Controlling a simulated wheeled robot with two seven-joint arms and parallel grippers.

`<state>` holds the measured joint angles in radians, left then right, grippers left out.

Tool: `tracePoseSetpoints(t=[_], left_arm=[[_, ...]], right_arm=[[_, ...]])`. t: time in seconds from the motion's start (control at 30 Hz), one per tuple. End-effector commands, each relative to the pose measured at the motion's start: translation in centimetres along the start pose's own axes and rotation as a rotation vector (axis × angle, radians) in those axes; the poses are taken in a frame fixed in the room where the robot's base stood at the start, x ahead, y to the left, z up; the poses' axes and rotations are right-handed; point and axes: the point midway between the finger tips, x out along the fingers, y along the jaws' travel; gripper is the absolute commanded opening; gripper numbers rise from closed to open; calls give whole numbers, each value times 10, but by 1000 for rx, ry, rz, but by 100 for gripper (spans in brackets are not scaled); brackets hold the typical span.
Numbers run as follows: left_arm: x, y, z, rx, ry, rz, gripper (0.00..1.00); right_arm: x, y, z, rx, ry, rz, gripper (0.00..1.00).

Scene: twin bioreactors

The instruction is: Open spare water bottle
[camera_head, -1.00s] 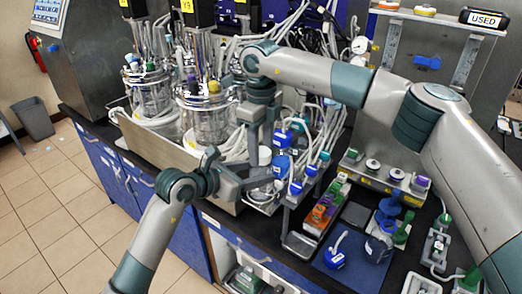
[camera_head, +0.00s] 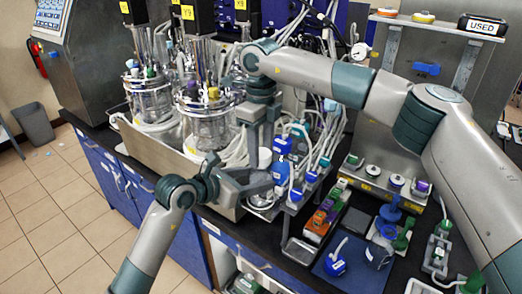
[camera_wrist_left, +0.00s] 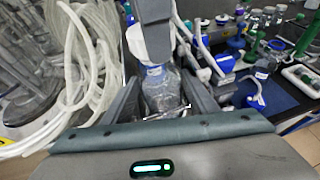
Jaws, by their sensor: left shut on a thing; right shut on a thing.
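A clear bottle (camera_wrist_left: 160,92) with a blue band at its top stands between the fingers of my left gripper (camera_wrist_left: 158,104) in the left wrist view. My left gripper (camera_head: 262,182) is shut on its body. My right gripper (camera_head: 257,138) comes down from above in the head view and is shut at the bottle's top; its fingers also show in the left wrist view (camera_wrist_left: 150,38). In the head view the grippers hide most of the bottle.
Two glass bioreactor vessels (camera_head: 207,118) stand in a metal tray at the left. Several blue-capped bottles (camera_head: 282,168) with tubing are close right of the grippers. White tubes (camera_wrist_left: 75,65) hang close to the left gripper.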

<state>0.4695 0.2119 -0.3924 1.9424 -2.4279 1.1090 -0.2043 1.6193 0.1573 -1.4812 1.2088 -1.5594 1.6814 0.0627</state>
Motion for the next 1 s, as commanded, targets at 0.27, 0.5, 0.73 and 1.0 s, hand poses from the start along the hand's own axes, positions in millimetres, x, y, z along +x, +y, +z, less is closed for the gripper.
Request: tracePoseSetpoints(t=[0.27,0.5,0.73,1.0], left_arm=[[0,0,0,0,1,0,0],[0,0,0,0,0,0,0],[0,0,0,0,1,0,60],[0,2,0,0,0,3,75]], right_arm=[[-25,0,0,0,-1,-2,14],[-39,0,0,-1,-1,0,14],[-39,0,0,-1,-1,0,14],[-39,0,0,0,0,0,14]])
